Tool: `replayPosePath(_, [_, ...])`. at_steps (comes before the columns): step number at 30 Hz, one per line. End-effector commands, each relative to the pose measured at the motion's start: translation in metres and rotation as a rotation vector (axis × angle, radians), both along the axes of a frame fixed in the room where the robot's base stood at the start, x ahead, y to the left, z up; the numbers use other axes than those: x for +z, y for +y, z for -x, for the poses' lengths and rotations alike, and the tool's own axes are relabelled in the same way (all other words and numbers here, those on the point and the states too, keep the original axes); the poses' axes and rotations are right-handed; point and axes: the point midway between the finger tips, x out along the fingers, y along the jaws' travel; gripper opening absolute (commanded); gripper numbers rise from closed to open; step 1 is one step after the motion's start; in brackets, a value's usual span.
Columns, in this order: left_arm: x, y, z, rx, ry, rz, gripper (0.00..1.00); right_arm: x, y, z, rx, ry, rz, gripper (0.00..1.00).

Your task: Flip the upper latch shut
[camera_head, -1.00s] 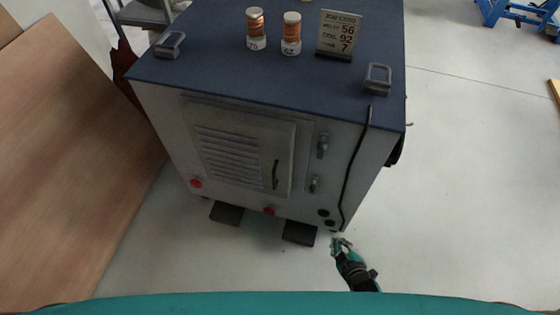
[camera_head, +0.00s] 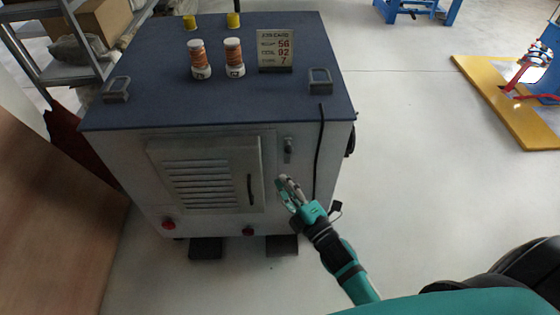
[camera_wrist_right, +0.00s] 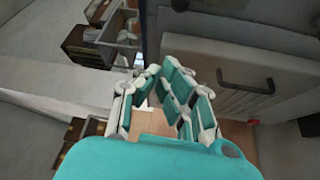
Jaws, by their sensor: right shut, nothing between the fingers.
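The upper latch (camera_head: 289,147) is a small grey fitting on the cabinet's front, right of the louvred door (camera_head: 205,175). I cannot tell its exact position. My right gripper (camera_head: 286,182) is shut and empty, just below the upper latch in the picture; I see no contact. It covers the spot of the lower latch. In the right wrist view the fingers (camera_wrist_right: 163,70) show beside the door's black handle (camera_wrist_right: 245,86). A dark piece at that view's top edge may be a latch. My left gripper is not in view.
A black cable (camera_head: 319,150) hangs right of the latch. A brown board (camera_head: 50,220) stands at left.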

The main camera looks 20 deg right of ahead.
Motion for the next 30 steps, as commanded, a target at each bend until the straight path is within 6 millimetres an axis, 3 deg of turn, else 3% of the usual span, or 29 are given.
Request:
replayPosePath(5, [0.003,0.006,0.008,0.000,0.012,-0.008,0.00,0.004,0.005,-0.021,0.000,-0.002,-0.001,0.00])
replayPosePath(16, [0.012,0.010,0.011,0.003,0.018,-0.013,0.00,0.012,0.024,-0.096,0.000,0.000,-0.003,0.00])
replayPosePath(24, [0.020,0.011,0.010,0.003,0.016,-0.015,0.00,0.004,-0.010,-0.092,0.000,0.002,0.000,0.00])
replayPosePath(30, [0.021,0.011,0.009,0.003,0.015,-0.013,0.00,0.002,-0.016,-0.092,0.000,0.001,-0.002,0.00])
